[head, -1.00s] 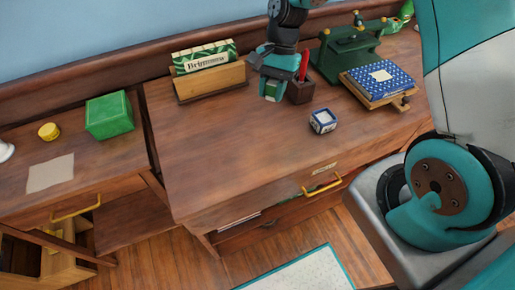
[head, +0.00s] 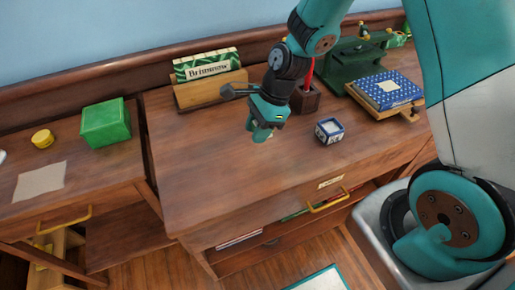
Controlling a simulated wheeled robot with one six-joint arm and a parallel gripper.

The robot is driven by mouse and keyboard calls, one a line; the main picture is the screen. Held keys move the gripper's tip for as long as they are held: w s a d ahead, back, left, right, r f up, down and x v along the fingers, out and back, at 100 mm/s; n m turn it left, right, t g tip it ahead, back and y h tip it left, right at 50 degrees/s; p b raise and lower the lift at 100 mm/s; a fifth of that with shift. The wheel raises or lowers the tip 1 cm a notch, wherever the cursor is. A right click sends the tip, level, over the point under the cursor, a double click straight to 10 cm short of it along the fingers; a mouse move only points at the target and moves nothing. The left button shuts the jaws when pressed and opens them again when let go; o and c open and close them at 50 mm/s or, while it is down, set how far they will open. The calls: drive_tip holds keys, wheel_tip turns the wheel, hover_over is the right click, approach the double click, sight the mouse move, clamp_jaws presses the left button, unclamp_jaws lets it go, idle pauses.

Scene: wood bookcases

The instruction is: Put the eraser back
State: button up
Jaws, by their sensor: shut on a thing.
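My gripper (head: 262,131) is over the middle desk, left of a small blue-and-white box (head: 329,131) with an open-looking top. It is shut on a small pale thing, taken to be the eraser (head: 270,135). The fingers hide most of it, so its shape cannot be told. My gripper points down and is apart from the box. Whether the held thing touches the desk top cannot be told.
The desk (head: 210,165) is clear in front and left. Behind my gripper are a wooden holder (head: 212,91) with a green-white box, and a dark pen cup (head: 306,98). A blue patterned box (head: 387,90) lies right. A drawer (head: 318,205) is below.

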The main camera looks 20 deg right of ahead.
sight(252, 158)
wheel_tip(252, 158, down, 7)
drive_tip(key=shift+f, duration=0.15)
idle(0.4)
drive_tip(key=shift+f, duration=0.2)
drive_tip(key=o, duration=1)
drive_tip(key=shift+c, duration=0.2)
drive_tip(key=shift+r, duration=0.1)
drive_tip(key=shift+r, duration=0.1)
